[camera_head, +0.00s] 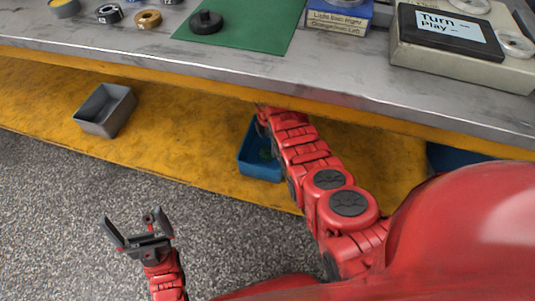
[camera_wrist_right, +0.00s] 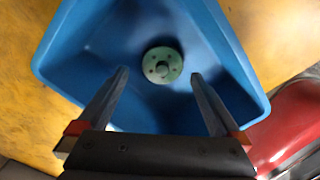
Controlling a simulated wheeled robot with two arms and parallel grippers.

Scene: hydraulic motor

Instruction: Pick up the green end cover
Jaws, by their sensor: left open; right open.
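The green end cover (camera_wrist_right: 162,65) is a round disc with a central hub and small holes. It lies inside a blue bin (camera_wrist_right: 95,45), near the middle in the right wrist view. My right gripper (camera_wrist_right: 158,75) is open, its two fingers reaching over the bin on either side of the cover, a little nearer the camera than it. In the head view the blue bin (camera_head: 246,164) stands on the yellow lower shelf, partly hidden by my right arm, and only a bit of green shows inside. My left gripper (camera_head: 137,224) is open and empty above the grey floor.
A grey bin (camera_head: 106,108) stands on the yellow shelf (camera_head: 50,105) to the left. The metal tabletop (camera_head: 130,50) overhangs the shelf. On it are a green mat (camera_head: 255,30), a black round part (camera_head: 206,22), small rings and a beige device (camera_head: 460,58) with a screen.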

